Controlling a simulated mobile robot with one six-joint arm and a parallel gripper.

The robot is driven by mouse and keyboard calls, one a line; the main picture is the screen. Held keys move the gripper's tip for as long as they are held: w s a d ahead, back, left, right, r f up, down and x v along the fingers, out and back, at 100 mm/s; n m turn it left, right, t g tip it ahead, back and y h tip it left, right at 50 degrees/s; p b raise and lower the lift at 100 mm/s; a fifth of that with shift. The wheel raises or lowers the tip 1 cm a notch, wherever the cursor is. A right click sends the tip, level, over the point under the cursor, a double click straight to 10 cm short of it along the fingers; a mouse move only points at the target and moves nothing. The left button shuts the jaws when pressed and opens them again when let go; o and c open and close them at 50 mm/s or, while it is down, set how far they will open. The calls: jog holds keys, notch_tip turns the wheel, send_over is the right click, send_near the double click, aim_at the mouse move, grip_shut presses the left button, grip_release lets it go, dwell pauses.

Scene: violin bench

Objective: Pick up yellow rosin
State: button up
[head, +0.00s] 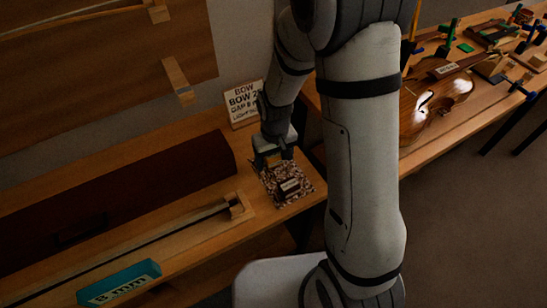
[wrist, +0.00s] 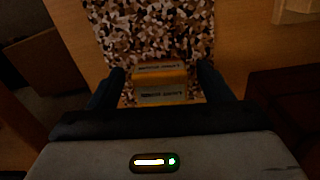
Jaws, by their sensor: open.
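In the wrist view a yellow rosin block (wrist: 160,83) with printed label strips lies on a brown-and-white speckled mat (wrist: 150,35). My gripper (wrist: 161,70) is open, with one dark finger to the left of the block and one to the right; whether the fingers touch it cannot be told. In the head view my gripper (head: 275,160) points down over the back part of the speckled mat (head: 296,201). A small dark block with a pale label (head: 289,187) shows on the mat just in front of it; its yellow colour is not clear there.
A long dark red case (head: 120,195) and a bow (head: 150,238) lie to the left on the bench. A teal "8 mm" block (head: 118,283) is at front left. A sign (head: 243,102) stands behind my gripper. A violin (head: 435,100) lies on the right bench.

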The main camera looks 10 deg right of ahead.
jog(key=shift+c, duration=0.2)
jog(key=c, duration=1)
